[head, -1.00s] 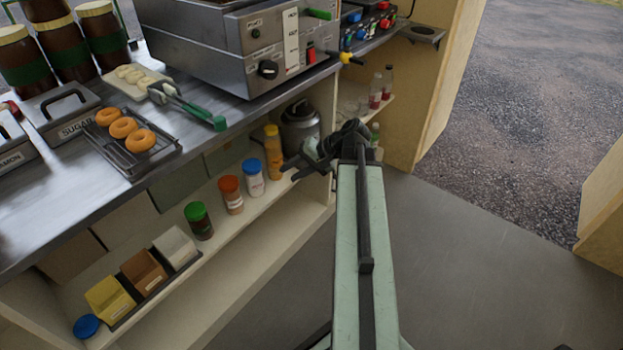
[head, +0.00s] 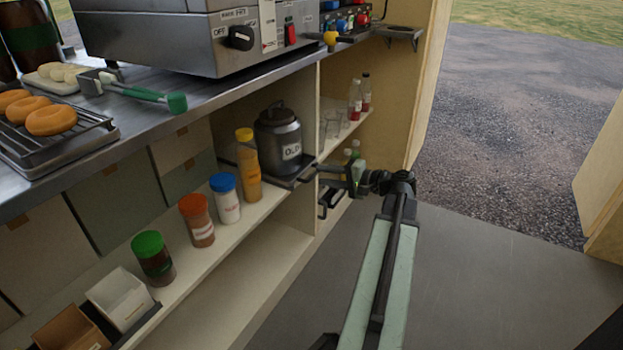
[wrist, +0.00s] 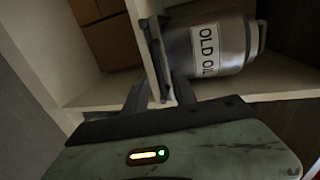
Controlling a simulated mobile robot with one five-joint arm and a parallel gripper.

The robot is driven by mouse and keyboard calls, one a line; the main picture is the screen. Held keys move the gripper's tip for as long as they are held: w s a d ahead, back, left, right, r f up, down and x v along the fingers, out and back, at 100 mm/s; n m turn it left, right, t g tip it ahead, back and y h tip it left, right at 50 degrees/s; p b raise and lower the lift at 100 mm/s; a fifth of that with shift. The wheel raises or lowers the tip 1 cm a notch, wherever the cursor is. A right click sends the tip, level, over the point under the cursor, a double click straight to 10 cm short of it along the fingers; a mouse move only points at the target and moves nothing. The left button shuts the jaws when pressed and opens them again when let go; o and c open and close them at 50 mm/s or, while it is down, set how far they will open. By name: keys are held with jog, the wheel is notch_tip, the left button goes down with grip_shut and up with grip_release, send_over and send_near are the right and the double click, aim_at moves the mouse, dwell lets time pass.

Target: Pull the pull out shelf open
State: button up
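The pull out shelf (head: 296,182) appears to be the dark, thin tray under a grey metal can (head: 280,140) labelled "OLD OIL". It lies on the cream shelf board below the counter, left of my gripper. In the wrist view, which is turned sideways, the shelf's dark front (wrist: 157,55) shows beside the base of the can (wrist: 218,48). My gripper (head: 322,188) is close to the right end of that front. In the wrist view, my gripper's dark fingers (wrist: 161,92) are spread apart near the shelf front. Contact with it cannot be made out.
Several capped jars stand left of the can, including a yellow-capped bottle (head: 248,165) close to it. A wooden upright (head: 304,165) stands beside the can. Bottles (head: 360,95) stand on the shelf behind. The counter (head: 205,95) overhangs. The grey floor (head: 480,270) is clear.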

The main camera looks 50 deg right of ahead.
aim_at(315, 173)
jog(key=x, duration=0.4)
jog(key=shift+w+b, duration=0.1)
jog(key=shift+b, duration=0.2)
grip_shut()
dwell(1.0)
